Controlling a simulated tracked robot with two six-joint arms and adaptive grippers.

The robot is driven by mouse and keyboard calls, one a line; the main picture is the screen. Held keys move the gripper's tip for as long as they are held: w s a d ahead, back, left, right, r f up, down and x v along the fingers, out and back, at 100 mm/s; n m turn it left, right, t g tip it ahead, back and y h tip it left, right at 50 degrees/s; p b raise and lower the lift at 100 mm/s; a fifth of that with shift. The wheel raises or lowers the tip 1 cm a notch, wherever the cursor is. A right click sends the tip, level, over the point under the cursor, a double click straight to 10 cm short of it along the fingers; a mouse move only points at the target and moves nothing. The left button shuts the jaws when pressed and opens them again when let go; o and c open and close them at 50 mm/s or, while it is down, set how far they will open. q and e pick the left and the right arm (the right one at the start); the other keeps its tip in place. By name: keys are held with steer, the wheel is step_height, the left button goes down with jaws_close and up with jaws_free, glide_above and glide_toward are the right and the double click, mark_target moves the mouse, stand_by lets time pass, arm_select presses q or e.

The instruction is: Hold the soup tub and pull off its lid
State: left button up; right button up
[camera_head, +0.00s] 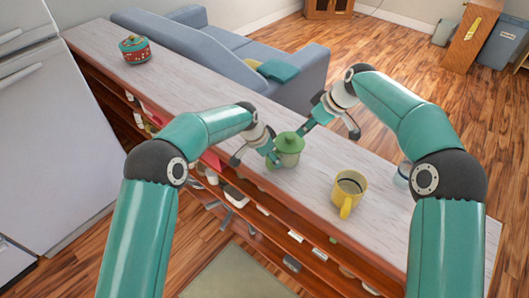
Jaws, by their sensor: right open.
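The soup tub (286,160) is a small green tub standing upright on the long pale wooden counter. Its green lid (289,142), domed with a knob on top, sits on it. My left gripper (268,153) is at the tub's left side, with a finger against or very close to it. The tub hides part of that gripper, so I cannot tell whether it grips. My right gripper (322,122) is open and empty, above and to the right of the lid, with one finger near the lid's upper right.
A yellow mug (350,190) stands right of the tub on the counter (215,105). A pale cup (403,173) is partly hidden by my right arm. Shelves with small items lie below; a blue sofa (215,45) is behind.

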arm_select(q)
jaws_close()
stand_by(0.3)
stand_by(0.9)
